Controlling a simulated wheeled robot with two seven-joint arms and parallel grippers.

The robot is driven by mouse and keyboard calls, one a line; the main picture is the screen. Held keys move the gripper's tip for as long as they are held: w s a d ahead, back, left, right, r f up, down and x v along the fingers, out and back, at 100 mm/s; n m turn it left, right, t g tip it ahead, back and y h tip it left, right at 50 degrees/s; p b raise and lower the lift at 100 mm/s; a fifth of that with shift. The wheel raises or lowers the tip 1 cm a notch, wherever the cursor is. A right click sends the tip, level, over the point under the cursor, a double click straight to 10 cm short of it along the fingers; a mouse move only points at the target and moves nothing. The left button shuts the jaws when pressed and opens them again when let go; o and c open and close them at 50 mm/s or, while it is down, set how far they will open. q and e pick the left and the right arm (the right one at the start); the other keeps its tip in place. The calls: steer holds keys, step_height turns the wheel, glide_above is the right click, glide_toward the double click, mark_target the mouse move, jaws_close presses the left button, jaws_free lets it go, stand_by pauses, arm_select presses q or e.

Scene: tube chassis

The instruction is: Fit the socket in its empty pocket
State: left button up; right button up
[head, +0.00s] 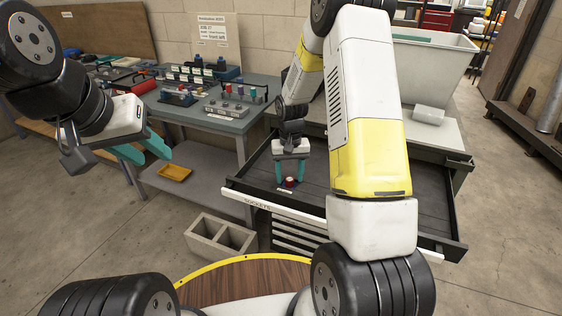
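A small socket with a red top and dark body (289,182) stands in the open dark drawer (335,198), near its front edge. The drawer front carries the label SOCKETS. My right gripper (289,180) points down into the drawer, one teal finger on either side of the socket. The fingers look spread, with a small gap to the socket. My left gripper (157,156) is open and empty, in the air at the left in front of the workbench. I cannot make out an empty pocket; my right arm hides part of the drawer.
The workbench (230,125) at the back left carries a grey block with several pegs (228,109) and racks of coloured parts. A yellow tray (174,173) lies on its lower shelf. A concrete block (222,236) stands on the floor.

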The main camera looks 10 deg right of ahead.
step_height(320, 180, up, 8)
steer(key=shift+f, duration=0.1)
stand_by(0.5)
steer(key=s+r+t+y, duration=0.1)
steer(key=s+r+t, duration=0.1)
steer(key=s+r, duration=0.45)
steer(key=s+r+t, duration=0.1)
steer(key=s+r, duration=0.3)
steer(key=r, duration=0.6)
steer(key=s+a+r+t, duration=0.1)
steer(key=s+r, duration=0.1)
steer(key=s, duration=0.5)
steer(key=s+a+r+n+t+y, duration=0.1)
steer(key=s+r+t, duration=0.1)
steer(key=s, duration=0.4)
steer(key=shift+v, duration=0.85)
steer(key=shift+a, duration=0.25)
